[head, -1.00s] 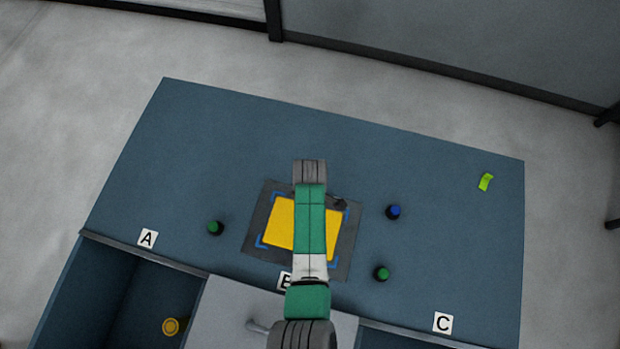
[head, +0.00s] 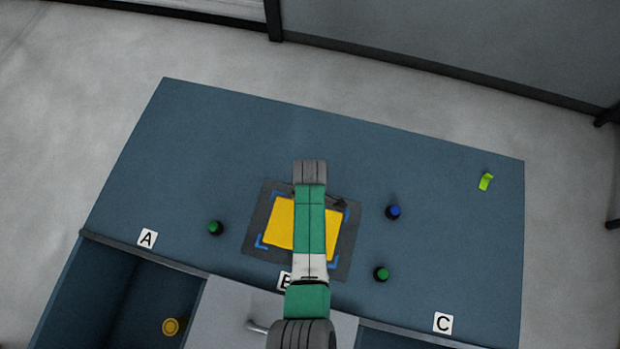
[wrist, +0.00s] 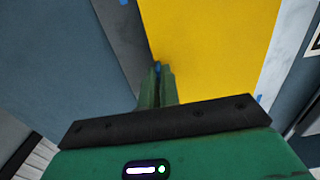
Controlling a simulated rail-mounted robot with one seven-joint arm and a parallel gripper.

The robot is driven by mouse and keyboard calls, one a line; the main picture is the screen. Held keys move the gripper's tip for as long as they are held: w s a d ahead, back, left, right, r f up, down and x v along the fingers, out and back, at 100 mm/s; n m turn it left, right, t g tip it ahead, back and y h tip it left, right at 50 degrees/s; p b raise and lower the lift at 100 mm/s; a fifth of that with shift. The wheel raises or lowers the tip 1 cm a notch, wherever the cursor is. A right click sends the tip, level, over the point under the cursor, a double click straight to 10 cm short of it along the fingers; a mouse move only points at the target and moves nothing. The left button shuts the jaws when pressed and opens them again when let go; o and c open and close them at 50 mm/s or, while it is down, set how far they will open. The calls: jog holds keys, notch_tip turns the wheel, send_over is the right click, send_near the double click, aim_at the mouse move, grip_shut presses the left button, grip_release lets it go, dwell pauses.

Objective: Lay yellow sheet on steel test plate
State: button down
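The yellow sheet (head: 281,222) lies on the dark grey test plate (head: 257,230), within blue corner marks. My arm crosses over its middle and hides part of it and my gripper in the head view. In the wrist view the yellow sheet (wrist: 215,45) fills the upper middle, beside a strip of the grey plate (wrist: 122,35). My gripper (wrist: 157,72) is at the sheet's left edge there, with its green fingers close together. I see no sheet clearly between the fingers, and contact cannot be told.
A green-topped knob (head: 215,228) stands left of the plate. A blue-topped knob (head: 393,212) and another green-topped knob (head: 381,273) stand to its right. A small lime piece (head: 486,182) lies far right. An open bin (head: 120,290) with a yellow roll (head: 170,326) is front left. The back of the table is clear.

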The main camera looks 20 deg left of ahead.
jog(key=shift+f, duration=0.1)
jog(key=c, duration=1.6)
grip_release()
jog(key=shift+o, duration=0.2)
notch_tip(320, 180, up, 8)
jog(key=shift+f+p, duration=0.1)
jog(key=shift+p, duration=0.85)
